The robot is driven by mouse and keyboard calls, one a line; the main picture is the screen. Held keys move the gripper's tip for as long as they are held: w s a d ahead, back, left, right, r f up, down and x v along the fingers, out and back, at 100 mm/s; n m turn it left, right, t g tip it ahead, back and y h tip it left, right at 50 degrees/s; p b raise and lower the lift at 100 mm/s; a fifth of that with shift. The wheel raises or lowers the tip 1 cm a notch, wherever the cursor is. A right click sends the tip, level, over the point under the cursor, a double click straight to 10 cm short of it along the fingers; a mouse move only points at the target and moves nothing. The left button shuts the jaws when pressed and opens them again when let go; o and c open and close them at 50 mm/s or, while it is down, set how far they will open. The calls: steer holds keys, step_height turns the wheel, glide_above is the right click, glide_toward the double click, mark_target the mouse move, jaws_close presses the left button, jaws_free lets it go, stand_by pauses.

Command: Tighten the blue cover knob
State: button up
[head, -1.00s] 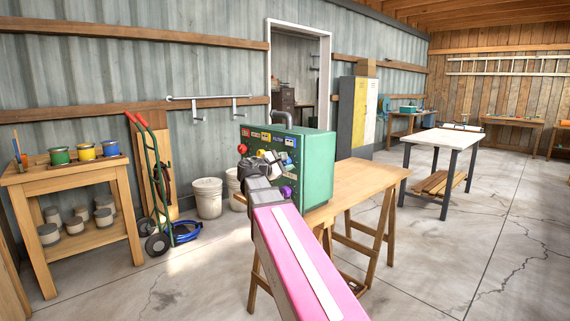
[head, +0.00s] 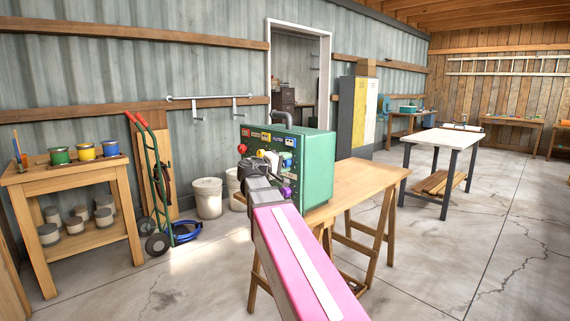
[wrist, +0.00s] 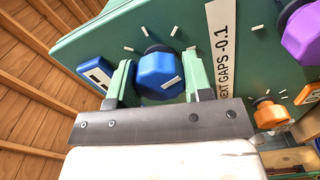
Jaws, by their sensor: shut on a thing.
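The blue cover knob (wrist: 158,74) is a faceted knob on the green panel, with a pale mark on its face. In the wrist view it sits between the two green fingers of my gripper (wrist: 160,84), which is shut on it. Short white tick marks lie on the panel around the knob. In the head view my gripper (head: 272,162) is at the front of the green machine (head: 318,165), and my pink arm and wrist hide much of the panel, so I cannot make out the grip there.
A purple knob (wrist: 303,34), an orange knob (wrist: 270,115) and a blue-framed switch (wrist: 96,73) are near my fingers. The machine stands on a wooden trestle table (head: 365,180). A hand truck (head: 152,180) and buckets (head: 208,197) stand left. Open floor lies right.

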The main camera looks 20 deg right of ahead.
steer(key=m, duration=0.4)
stand_by(0.8)
steer(key=o, duration=0.9)
steer(key=shift+a, duration=0.1)
steer(key=v, duration=1)
steer(key=shift+s+a, duration=0.2)
steer(key=shift+a, duration=0.1)
